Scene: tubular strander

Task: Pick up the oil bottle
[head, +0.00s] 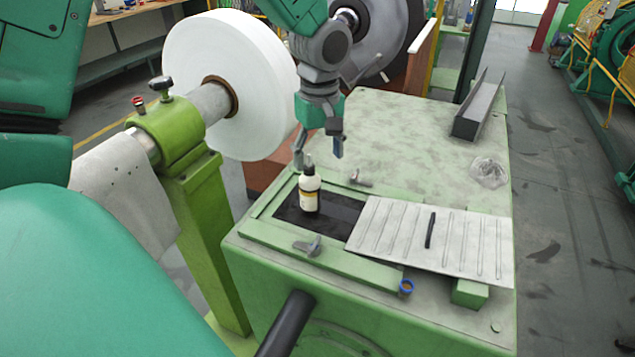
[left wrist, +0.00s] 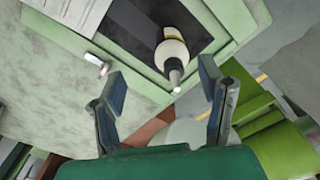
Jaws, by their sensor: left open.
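The oil bottle (head: 309,190) is white with a yellowish label and a dark cap area. It stands upright on a black recessed panel (head: 340,212) in the top of the green machine cabinet. My left gripper (head: 318,155) is above and just behind the bottle, pointing down. In the left wrist view the bottle (left wrist: 172,52) lies ahead of the open jaws (left wrist: 165,95), with its pale nozzle pointing toward the space between the fingertips. The fingers are apart and nothing is between them. My right gripper is not in view.
A ribbed metal plate (head: 432,235) with a black rod lies right of the bottle. Metal latches (head: 308,246) sit near the panel. A large white reel (head: 228,85) stands at left, and a metal channel (head: 478,106) lies at the back right. The cabinet top behind is mostly clear.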

